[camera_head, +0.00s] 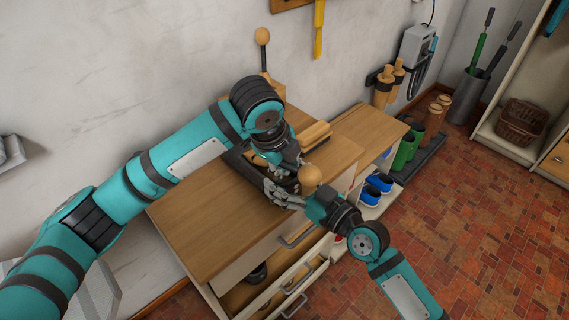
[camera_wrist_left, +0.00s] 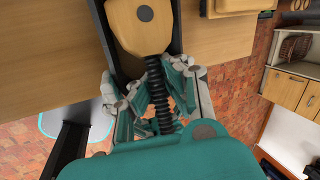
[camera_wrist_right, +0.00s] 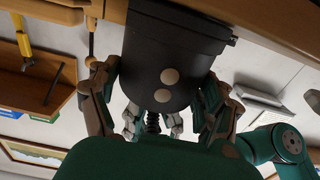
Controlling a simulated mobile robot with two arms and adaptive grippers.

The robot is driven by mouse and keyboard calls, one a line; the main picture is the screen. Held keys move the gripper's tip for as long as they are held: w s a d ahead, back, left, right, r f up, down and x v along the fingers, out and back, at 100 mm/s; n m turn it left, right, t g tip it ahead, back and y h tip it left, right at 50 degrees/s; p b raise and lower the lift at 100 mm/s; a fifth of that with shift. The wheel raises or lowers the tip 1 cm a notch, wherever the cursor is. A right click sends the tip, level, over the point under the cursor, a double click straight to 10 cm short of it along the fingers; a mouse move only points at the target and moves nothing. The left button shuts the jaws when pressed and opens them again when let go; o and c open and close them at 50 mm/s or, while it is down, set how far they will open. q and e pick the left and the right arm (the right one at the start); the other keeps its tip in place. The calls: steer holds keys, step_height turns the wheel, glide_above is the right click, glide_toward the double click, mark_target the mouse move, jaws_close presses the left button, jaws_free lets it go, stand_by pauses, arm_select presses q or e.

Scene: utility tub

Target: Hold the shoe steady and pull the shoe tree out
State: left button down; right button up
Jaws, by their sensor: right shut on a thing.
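The dark shoe (camera_head: 236,161) lies on the wooden cabinet top; its black heel (camera_wrist_right: 170,50) fills the middle of the right wrist view. The shoe tree's wooden front part (camera_wrist_left: 143,24) sits between the shoe's dark sides, with a black spring (camera_wrist_left: 159,95) behind it. A wooden ball, apparently the tree's knob (camera_head: 310,177), shows beside my grippers. My right gripper (camera_wrist_right: 160,95) is shut on the shoe's heel, one finger on each side. My left gripper (camera_wrist_left: 160,80) is above the shoe, its fingers apart on both sides of the spring. Arms partly hide shoe and tree.
The cabinet top (camera_head: 190,225) is bare at the front left. A lower bench (camera_head: 368,133) stands to the right, with green boots (camera_head: 407,148) and blue shoes (camera_head: 378,184) nearby. The wall is close behind. Open tiled floor lies at the right.

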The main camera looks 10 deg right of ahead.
mark_target(295, 167)
arm_select(q)
steer(key=shift+s+d+r, duration=0.2)
steer(key=shift+s+d, duration=0.25)
steer(key=shift+s, duration=0.1)
steer(key=shift+s+d+r, duration=0.15)
steer(key=shift+s+d, duration=0.3)
steer(key=shift+s, duration=0.05)
arm_select(e)
steer(key=shift+w+f, duration=0.15)
arm_select(q)
steer(key=shift+s+d+r, duration=0.1)
steer(key=shift+s, duration=0.1)
arm_select(e)
steer(key=shift+d, duration=0.1)
arm_select(q)
steer(key=shift+s+d+r, duration=0.25)
steer(key=shift+s+d, duration=0.05)
steer(key=shift+s, duration=0.15)
steer(key=shift+s+d+r, duration=0.2)
steer(key=shift+s+d, duration=0.15)
steer(key=shift+s, duration=0.1)
arm_select(e)
steer(key=o, duration=1.5)
steer(key=shift+s, duration=0.2)
